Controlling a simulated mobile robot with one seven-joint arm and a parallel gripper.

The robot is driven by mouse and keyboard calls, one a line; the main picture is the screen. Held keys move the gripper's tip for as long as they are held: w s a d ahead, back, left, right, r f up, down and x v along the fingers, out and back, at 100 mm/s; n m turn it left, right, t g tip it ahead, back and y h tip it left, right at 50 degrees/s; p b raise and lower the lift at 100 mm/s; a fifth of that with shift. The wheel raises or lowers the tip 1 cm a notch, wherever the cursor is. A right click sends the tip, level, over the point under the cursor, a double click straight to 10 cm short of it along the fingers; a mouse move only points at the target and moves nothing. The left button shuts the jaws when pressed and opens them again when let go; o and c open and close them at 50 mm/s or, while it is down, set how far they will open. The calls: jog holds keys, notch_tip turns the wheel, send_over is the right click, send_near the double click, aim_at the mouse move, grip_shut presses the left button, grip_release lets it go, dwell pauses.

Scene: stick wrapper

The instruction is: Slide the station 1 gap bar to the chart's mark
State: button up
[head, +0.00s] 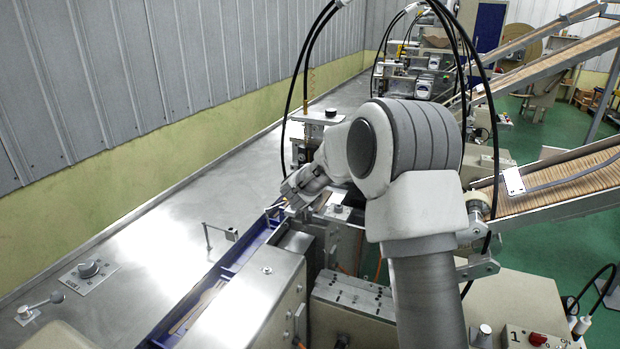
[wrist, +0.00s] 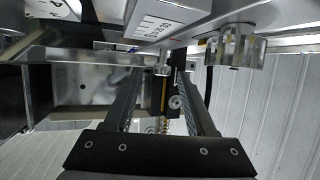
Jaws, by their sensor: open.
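My gripper (head: 303,190) is at the top of the near machine in the head view, low over its head. In the wrist view my gripper (wrist: 163,75) is open, its two dark fingers reaching up the picture. A small bright metal peg (wrist: 162,69) shows between the fingertips, under a pale block with a printed scale (wrist: 158,26). The peg may belong to the gap bar; I cannot tell for sure, nor whether the fingers touch it. A white plate with a dark figure (wrist: 55,9), perhaps part of the chart, shows at the top left; its mark is not readable.
A metal plate (wrist: 85,85) lies to the left.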

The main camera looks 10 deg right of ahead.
jog(key=p+v, duration=0.1)
jog(key=v, duration=1.6)
jog(key=shift+s, duration=0.25)
jog(key=shift+r, duration=0.15)
jog(key=s+a+r+n+g+y, duration=0.1)
jog(key=s+a+r+n+y, duration=0.15)
jog(key=s, duration=0.25)
jog(key=s+a+r+n+g+y, duration=0.1)
jog(key=s+r+y, duration=0.2)
jog(key=s, duration=0.3)
jog(key=s+d+f+g+h, duration=0.1)
jog(key=s+d+g, duration=0.1)
jog(key=s, duration=0.8)
jog(key=s+d+f+g, duration=0.2)
jog(key=s+d, duration=0.3)
jog(key=s, duration=0.6)
jog(key=shift+s+d+f+g+h+p, duration=0.2)
jog(key=shift+g+h+p, duration=0.15)
jog(key=shift+g, duration=0.35)
